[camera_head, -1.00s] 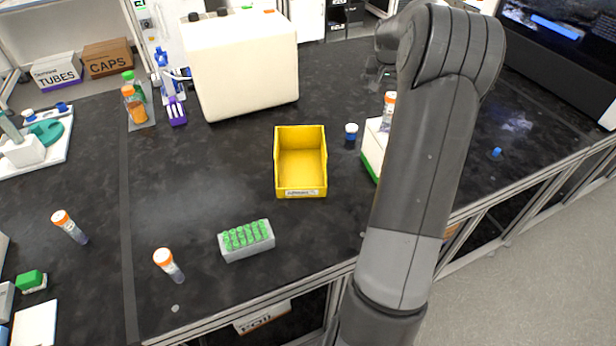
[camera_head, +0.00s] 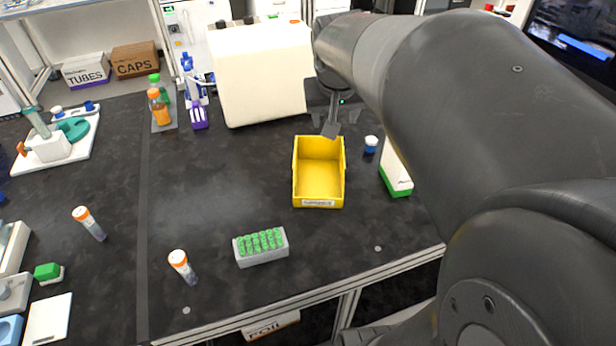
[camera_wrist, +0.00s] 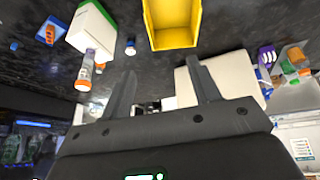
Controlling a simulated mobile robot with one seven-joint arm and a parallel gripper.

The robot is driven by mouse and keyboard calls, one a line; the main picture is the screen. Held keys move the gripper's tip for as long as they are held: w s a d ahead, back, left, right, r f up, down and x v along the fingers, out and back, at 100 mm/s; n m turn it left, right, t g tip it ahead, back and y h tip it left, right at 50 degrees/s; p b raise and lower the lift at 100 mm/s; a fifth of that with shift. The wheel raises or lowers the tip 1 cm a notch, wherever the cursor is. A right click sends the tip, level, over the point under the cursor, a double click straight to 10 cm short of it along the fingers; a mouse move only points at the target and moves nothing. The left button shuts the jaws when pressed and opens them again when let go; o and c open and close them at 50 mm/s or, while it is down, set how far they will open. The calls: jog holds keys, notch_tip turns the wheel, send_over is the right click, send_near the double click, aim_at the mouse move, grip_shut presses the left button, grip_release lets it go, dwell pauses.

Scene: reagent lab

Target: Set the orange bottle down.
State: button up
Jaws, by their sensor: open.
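The orange bottle (camera_head: 160,108) stands upright on a small grey mat (camera_head: 165,128) at the back left of the bench, in front of a green bottle (camera_head: 156,84). An orange bottle shape also shows at the right of the wrist view (camera_wrist: 290,68). My gripper (camera_head: 331,128) is at the back edge of the yellow bin, well to the right of the orange bottle. In the wrist view my gripper (camera_wrist: 160,72) has its two fingers spread with nothing between them.
The yellow bin (camera_head: 319,203) stands mid-bench, with the large cream box (camera_head: 262,75) behind it. A purple rack (camera_head: 198,116) stands beside the bottles.

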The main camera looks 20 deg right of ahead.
jog(key=s+a+f+n+y, duration=0.1)
jog(key=s+a, duration=0.3)
jog(key=s, duration=0.4)
jog(key=s+a+f+n+y, duration=0.1)
jog(key=s+a+f, duration=0.2)
jog(key=s+a, duration=0.2)
jog(key=s, duration=0.3)
jog(key=shift+a+n+t, duration=0.25)
jog(key=shift+n+t, duration=0.15)
